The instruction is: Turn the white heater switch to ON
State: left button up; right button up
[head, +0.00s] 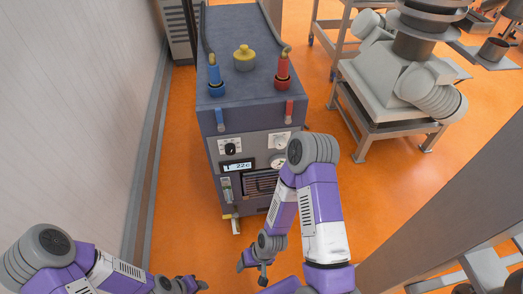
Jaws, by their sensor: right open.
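The dark grey heater unit (253,118) stands on the floor ahead of me. Its front panel holds a black knob on a white plate (230,147), a second small white plate (280,140) and a lit display (237,166) that seems to read 22c. I cannot tell which of these is the white heater switch, nor its setting. My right gripper (253,271) is open and empty, low in front of the unit and apart from it. My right arm hides the right part of the front. My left gripper (195,284) shows at the bottom edge, away from the unit; its jaw is unclear.
A blue fitting (215,77), a yellow cap (244,58) and a red fitting (282,72) stand on the unit's top, with hoses. A pale wall (75,110) runs along the left. Grey machinery on a frame (390,95) stands at right. Orange floor (178,215) is clear left of the unit.

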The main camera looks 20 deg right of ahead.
aim_at(280, 143)
jog(key=k, duration=0.65)
jog(key=u, duration=0.3)
jog(key=i, duration=1.45)
jog(key=z, duration=1)
